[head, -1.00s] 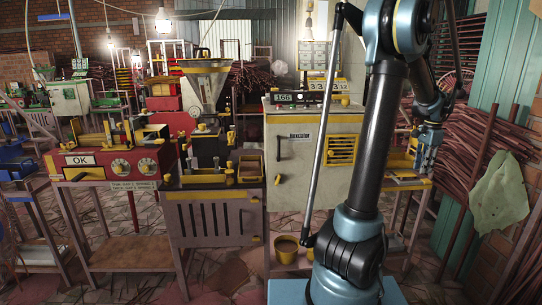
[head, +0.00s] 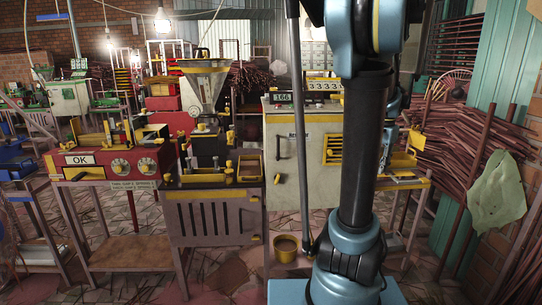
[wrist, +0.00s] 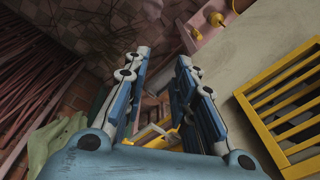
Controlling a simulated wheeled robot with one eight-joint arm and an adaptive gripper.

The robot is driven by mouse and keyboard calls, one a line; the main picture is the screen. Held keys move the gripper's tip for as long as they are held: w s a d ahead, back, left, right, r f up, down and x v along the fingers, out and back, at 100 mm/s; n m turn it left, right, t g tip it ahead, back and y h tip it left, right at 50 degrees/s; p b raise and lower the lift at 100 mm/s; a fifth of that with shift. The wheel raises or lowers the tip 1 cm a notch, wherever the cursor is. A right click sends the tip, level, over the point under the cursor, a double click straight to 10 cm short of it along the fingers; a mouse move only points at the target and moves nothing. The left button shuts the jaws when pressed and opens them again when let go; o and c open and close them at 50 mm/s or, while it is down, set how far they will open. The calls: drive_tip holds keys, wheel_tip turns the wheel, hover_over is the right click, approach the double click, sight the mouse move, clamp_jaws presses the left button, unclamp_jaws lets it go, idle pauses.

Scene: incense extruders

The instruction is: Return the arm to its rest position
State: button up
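My gripper (wrist: 163,75) shows in the wrist view with its two blue fingers apart and nothing between them. In the head view it is mostly hidden behind my upright arm; a small blue part shows right of the arm above the yellow-edged side table. My arm stands nearly vertical in front of the grey cabinet (head: 300,170). In the wrist view the cabinet's yellow vent grille (wrist: 283,108) is close to the right of the fingers, apart from them.
A red machine with an OK display (head: 115,165) and a hopper extruder (head: 205,85) stand to the left. A yellow bucket (head: 286,248) sits low by the cabinet. Bundled sticks (head: 455,150) and a green cloth (head: 498,195) line the right wall. Tiled floor at front left is partly clear.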

drive_tip(key=s+a+f+n, duration=0.5)
drive_tip(key=s+a+f, duration=0.1)
drive_tip(key=s+a, duration=0.3)
drive_tip(key=s+a+f+n+t, duration=0.1)
drive_tip(key=s+a+f+n, duration=0.5)
drive_tip(key=s+a, duration=0.3)
drive_tip(key=shift+s+a, duration=0.4)
drive_tip(key=shift+a, duration=0.85)
